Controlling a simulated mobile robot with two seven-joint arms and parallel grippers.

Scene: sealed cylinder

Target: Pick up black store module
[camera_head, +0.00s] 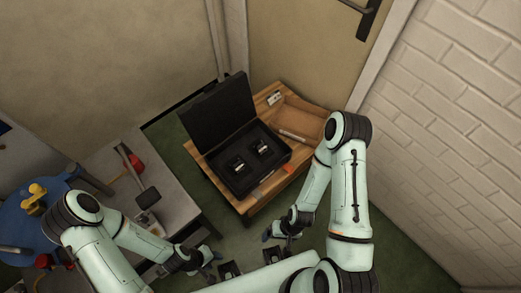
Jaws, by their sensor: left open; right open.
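An open black case (246,182) stands on a wooden table, its lid (216,108) raised at the back left. Two small black modules with pale labels sit in its dark insert, a left one (237,166) and a right one (261,148). I cannot tell from their looks which is the store module. My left gripper (210,258) is open and empty, low in the picture, below and left of the case. My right gripper (277,236) is open and empty, in front of the table and below the case. Neither touches a module.
The wooden table (207,163) also bears an open cardboard box (299,117). A grey bench (172,204) at left holds a hammer-like tool (147,195). A blue round stool (15,215) with a yellow object (34,199) is far left. A white brick wall (450,150) bounds the right.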

